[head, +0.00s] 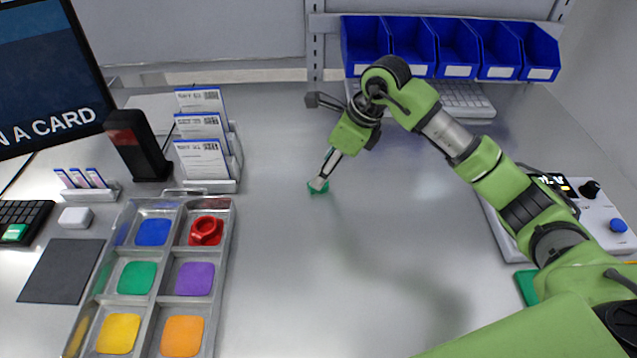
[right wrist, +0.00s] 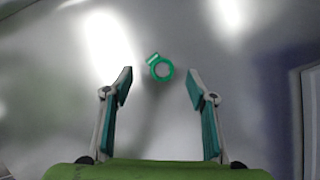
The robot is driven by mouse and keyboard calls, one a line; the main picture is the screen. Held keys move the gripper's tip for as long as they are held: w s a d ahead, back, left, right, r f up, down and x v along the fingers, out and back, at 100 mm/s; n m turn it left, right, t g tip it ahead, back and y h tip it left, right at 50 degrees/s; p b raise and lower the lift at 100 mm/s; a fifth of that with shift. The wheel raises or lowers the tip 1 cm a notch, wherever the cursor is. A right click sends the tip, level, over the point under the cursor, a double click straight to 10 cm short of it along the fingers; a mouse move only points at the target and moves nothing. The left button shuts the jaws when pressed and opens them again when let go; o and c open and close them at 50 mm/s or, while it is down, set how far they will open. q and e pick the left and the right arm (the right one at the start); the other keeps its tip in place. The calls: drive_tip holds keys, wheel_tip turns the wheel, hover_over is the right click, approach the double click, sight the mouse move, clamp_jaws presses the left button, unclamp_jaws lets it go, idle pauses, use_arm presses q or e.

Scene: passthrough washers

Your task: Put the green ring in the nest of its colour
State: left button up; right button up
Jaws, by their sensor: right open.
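The green ring (head: 317,188) lies on the grey table in the middle of the head view, partly hidden by my right gripper (head: 325,178). In the right wrist view the ring (right wrist: 161,68) lies flat beyond and between the open fingers of my right gripper (right wrist: 160,85), with a small tab at its upper left. The fingers hold nothing. The metal tray (head: 225,255) at the left has coloured nests. Its green nest (head: 137,278) is empty, in the left column's middle row. A red ring (head: 206,231) sits in the top right compartment. My left gripper is not in view.
A card rack (head: 208,160) and a dark card reader (head: 137,145) stand behind the tray. Blue bins (head: 450,48) hang at the back. A control box (head: 590,215) stands at the right. The table between tray and ring is clear.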

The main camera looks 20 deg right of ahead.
drive_tip(key=x, duration=0.1)
drive_tip(key=p+x, duration=0.1)
drive_tip(key=x, duration=0.1)
drive_tip(key=p+x, duration=0.1)
drive_tip(key=shift+s+d+f, duration=0.1)
drive_tip(key=shift+d+f, duration=0.1)
drive_tip(key=shift+f, duration=0.45)
drive_tip(key=c, duration=0.9)
drive_tip(key=shift+r, duration=0.15)
drive_tip(key=shift+r+b, duration=0.55)
drive_tip(key=shift+b, duration=0.1)
drive_tip(key=s+a+r+b, duration=0.1)
drive_tip(key=s+a+r, duration=0.2)
drive_tip(key=r, duration=0.1)
drive_tip(key=s+a+r+b, duration=0.2)
drive_tip(key=s+a+r, duration=0.1)
drive_tip(key=s+a+r+b, duration=0.2)
drive_tip(key=s+a+r, duration=0.1)
drive_tip(key=s+r, duration=0.1)
drive_tip(key=shift+s+a+r, duration=0.1)
drive_tip(key=shift+a+r, duration=0.2)
drive_tip(key=shift+r, duration=0.05)
